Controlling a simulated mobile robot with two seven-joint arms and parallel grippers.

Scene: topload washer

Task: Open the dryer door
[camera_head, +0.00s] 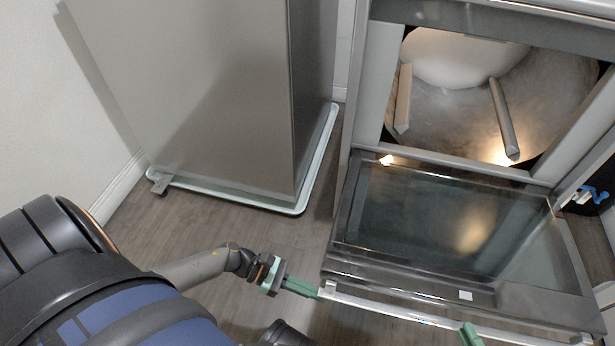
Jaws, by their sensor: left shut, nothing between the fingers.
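The dryer door (430,225), a grey frame with a dark glass pane, is hinged along its bottom edge and swung down wide open in front of the dryer. Its long silvery handle bar (400,312) runs along the outer edge. My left gripper (318,293), with green fingers, is shut and empty, its tips right by the left end of the handle; I cannot tell if they touch. Of my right gripper (470,335) only a green fingertip shows at the bottom edge, near the handle; the rest is out of frame.
The dryer's opening shows a lit metal drum (455,95) with paddles. A tall grey cabinet (200,90) on a pale base stands at the left, by the wall. Wood floor (225,230) is clear between it and my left arm. A small blue item (590,193) is at the right edge.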

